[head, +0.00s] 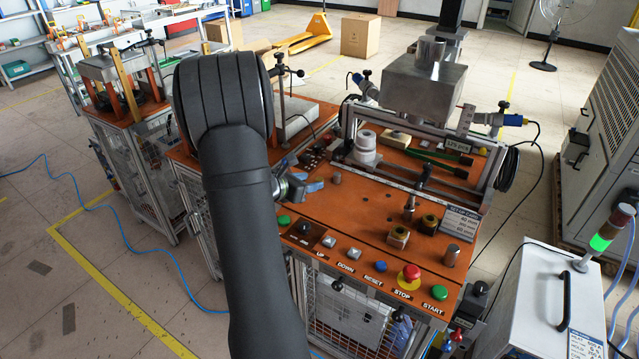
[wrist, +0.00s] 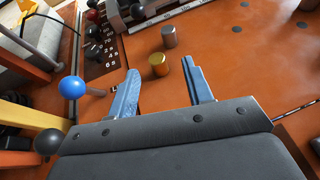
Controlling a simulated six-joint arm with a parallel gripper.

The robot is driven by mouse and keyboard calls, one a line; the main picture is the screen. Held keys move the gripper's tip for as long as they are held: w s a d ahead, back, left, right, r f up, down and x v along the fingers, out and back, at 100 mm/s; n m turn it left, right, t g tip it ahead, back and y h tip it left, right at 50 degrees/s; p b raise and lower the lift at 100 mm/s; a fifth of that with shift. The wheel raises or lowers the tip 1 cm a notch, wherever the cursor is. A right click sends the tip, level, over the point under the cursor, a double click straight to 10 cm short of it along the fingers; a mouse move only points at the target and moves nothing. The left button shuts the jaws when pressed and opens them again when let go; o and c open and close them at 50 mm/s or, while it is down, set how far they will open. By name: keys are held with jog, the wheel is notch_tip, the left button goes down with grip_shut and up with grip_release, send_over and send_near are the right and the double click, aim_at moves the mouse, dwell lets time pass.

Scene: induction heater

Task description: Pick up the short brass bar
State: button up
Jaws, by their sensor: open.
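The short brass bar (wrist: 159,64) stands upright on the orange bench top in the wrist view, a small gold cylinder. My gripper (wrist: 161,68) has its two blue fingers apart, and the bar shows in the gap at their tips, touching neither as far as I can see. In the head view my gripper (head: 312,184) is low over the bench at its left part, and I cannot make out the brass bar there. A grey steel cylinder (wrist: 169,36) stands just beyond the bar; it also shows in the head view (head: 337,177), right of the fingers.
A blue ball knob (wrist: 71,87) and a black ball knob (wrist: 48,142) lie left of my fingers. A marked control strip (wrist: 100,48) is at the upper left. The bench right of the bar is mostly clear.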

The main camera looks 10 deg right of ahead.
aim_at(320, 179)
jog(key=x, duration=0.6)
jog(key=shift+w+a+f, duration=0.1)
jog(key=shift+w+f, duration=0.15)
jog(key=shift+f, duration=0.1)
grip_shut()
